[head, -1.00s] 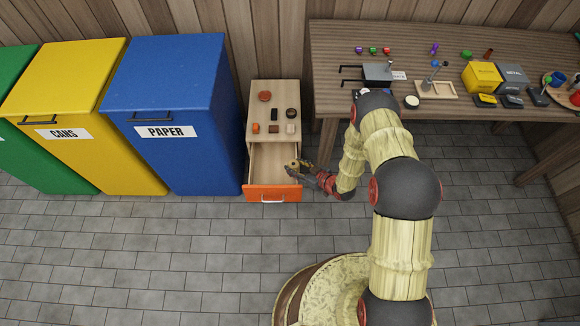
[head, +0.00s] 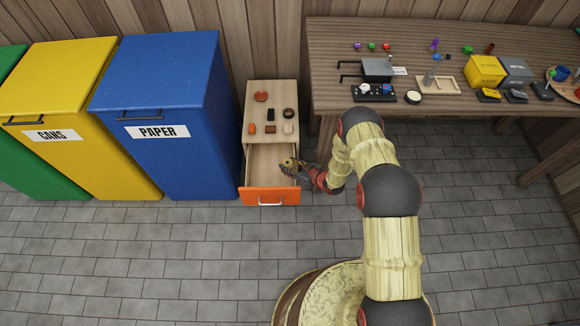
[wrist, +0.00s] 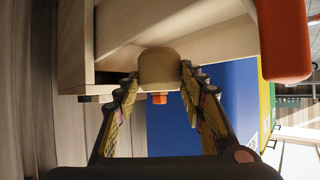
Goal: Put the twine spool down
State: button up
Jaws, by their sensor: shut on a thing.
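The twine spool (head: 289,163) is a small tan, rounded thing; in the wrist view the spool (wrist: 159,66) sits between both fingertips. My gripper (head: 293,168) is shut on it, reaching in from the right; the fingers (wrist: 158,80) touch its two sides. The spool is over the right part of an open drawer (head: 263,165) with a pale wooden inside and an orange front. I cannot tell how high it is above the drawer floor. The far side of the spool is hidden in the wrist view.
The cabinet top (head: 258,92) behind the drawer holds several small items. A blue paper bin (head: 160,90) stands left of it and a yellow cans bin (head: 60,90) farther left. The workbench (head: 330,55) with tools and boxes is at the right. The floor in front is clear.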

jog(key=shift+f, duration=0.45)
jog(key=shift+f, duration=0.1)
jog(key=o, duration=1.2)
jog(key=shift+c, duration=0.2)
